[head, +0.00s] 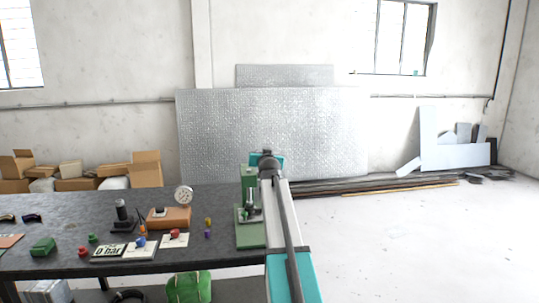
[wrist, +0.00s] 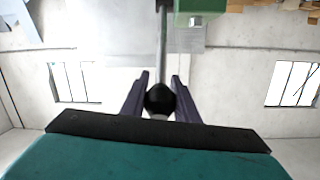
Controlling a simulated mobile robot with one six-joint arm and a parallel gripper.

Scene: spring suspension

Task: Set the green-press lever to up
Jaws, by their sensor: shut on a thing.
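The green press (head: 250,232) stands at the right end of the dark table, partly covered by my arm in the head view. Its lever shows in the wrist view as a thin grey rod (wrist: 163,45) with a black round knob (wrist: 160,99). The rod runs from the knob to the picture's top edge, beside a green part of the press (wrist: 200,7). My gripper (wrist: 159,80) is shut on the knob, one dark finger on each side. In the head view the lever and fingers are hidden behind my arm, so the lever's angle is unclear there.
The floor to the right (head: 420,240) is clear.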

